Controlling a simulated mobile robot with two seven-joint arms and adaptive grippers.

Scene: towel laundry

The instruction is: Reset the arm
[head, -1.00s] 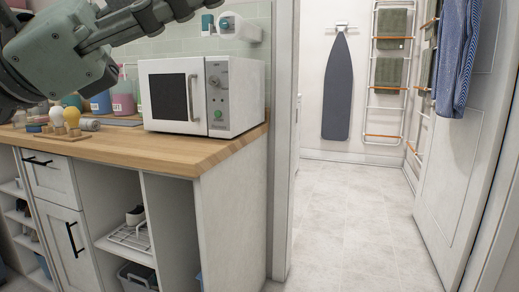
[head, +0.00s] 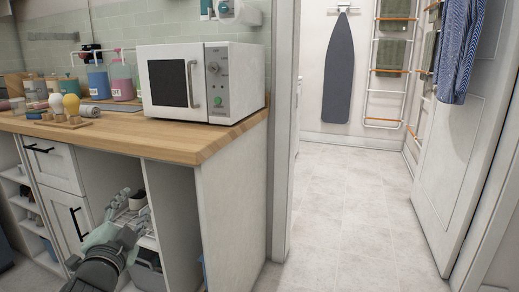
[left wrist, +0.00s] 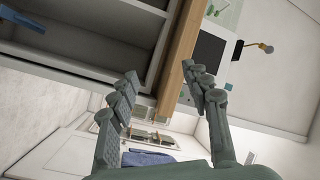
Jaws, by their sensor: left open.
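My left gripper (head: 134,212) is low in front of the open cabinet shelves, below the worktop edge. In the left wrist view its two fingers (left wrist: 160,78) are spread wide with nothing between them. Behind them the wooden worktop edge (left wrist: 178,55) shows on its side. My right gripper is in neither view.
A white microwave (head: 205,82) stands on the wooden worktop (head: 185,140). A wire rack shelf lies behind my gripper. The tiled floor (head: 335,215) through the doorway is clear; an open door (head: 465,150) borders it.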

